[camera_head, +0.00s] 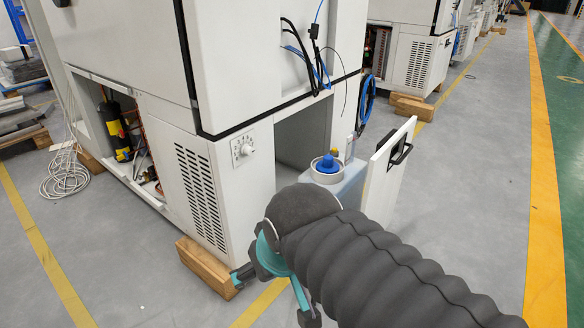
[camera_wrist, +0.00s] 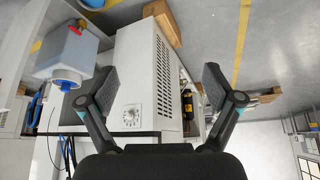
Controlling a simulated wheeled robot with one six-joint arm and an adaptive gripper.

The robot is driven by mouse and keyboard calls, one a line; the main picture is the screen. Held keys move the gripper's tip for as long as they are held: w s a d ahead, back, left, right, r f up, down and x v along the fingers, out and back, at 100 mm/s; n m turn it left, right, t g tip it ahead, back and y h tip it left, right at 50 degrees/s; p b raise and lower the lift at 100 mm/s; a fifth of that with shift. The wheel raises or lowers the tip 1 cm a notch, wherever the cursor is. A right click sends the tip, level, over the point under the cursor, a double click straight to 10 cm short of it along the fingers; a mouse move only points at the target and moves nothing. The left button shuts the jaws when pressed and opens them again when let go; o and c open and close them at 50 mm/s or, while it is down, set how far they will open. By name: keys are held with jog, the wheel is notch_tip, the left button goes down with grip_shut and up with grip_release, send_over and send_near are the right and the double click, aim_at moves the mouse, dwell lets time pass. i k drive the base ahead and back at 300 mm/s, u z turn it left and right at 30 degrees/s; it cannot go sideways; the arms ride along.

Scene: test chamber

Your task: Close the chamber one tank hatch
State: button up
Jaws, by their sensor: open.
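The tank hatch (camera_head: 385,172) is a white upright panel with a black handle, standing open and away from the chamber (camera_head: 215,165) in the head view. A pale tank (camera_head: 345,180) with a blue cap sits between the hatch and the chamber's lower opening (camera_head: 300,135). The tank (camera_wrist: 68,50) also shows at the left of the wrist view, upside down, with a red fitting. My gripper (camera_head: 274,292) is open and empty, low in front of the chamber's vented corner, to the left of the hatch. My arm hides part of the area below the tank.
A dial (camera_head: 243,147) sits beside the opening. Blue and black cables (camera_head: 318,65) hang above it. A wooden block (camera_head: 206,268) lies under the chamber's front corner. Another open bay (camera_head: 120,130) is at the left. The grey floor (camera_head: 465,175) right of the hatch is clear.

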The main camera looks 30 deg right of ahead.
aim_at(387, 167)
jog(key=k, duration=1.15)
jog(key=u, duration=0.65)
jog(key=i, duration=0.8)
jog(key=z, duration=0.65)
